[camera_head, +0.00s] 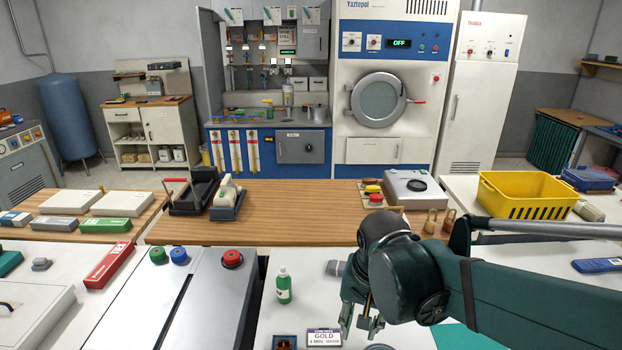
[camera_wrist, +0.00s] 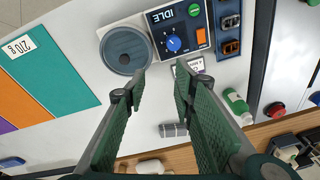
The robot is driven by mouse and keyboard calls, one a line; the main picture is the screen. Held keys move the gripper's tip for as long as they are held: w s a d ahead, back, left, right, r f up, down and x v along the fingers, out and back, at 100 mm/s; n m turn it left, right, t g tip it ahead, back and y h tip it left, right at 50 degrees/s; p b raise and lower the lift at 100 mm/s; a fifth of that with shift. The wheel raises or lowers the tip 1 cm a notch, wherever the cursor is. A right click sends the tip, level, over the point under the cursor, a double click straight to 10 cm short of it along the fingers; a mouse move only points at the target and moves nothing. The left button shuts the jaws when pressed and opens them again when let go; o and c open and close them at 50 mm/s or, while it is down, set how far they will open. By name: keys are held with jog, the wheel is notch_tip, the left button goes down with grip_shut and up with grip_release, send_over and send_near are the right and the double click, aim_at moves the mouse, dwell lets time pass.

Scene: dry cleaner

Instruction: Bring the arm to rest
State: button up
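My gripper (camera_head: 360,322) hangs over the white worktop at the front centre, pointing down, with my dark arm reaching in from the right. In the wrist view my gripper (camera_wrist: 160,82) shows two green pads standing apart with nothing held between them. Beyond the fingertips are a round grey plate (camera_wrist: 126,50) and a blue control panel (camera_wrist: 178,32) reading IDLE. The gap from the fingertips to the worktop is hard to judge.
A green bottle (camera_head: 283,286) stands left of my gripper. A GOLD label (camera_head: 324,337) and a grey ribbed object (camera_head: 335,268) are close by. A yellow crate (camera_head: 527,208) stands at the right, behind my arm. A wooden counter (camera_head: 290,215) lies beyond.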

jog(key=s+d+r+n+t, duration=0.2)
jog(key=d, duration=0.3)
jog(key=s+d+r+n+t, duration=0.1)
jog(key=s+d+r+t, duration=0.2)
jog(key=d, duration=0.2)
jog(key=shift+s+d+r+n, duration=0.25)
jog(key=shift+d+n, duration=0.1)
jog(key=shift+n, duration=0.05)
dwell(3.4)
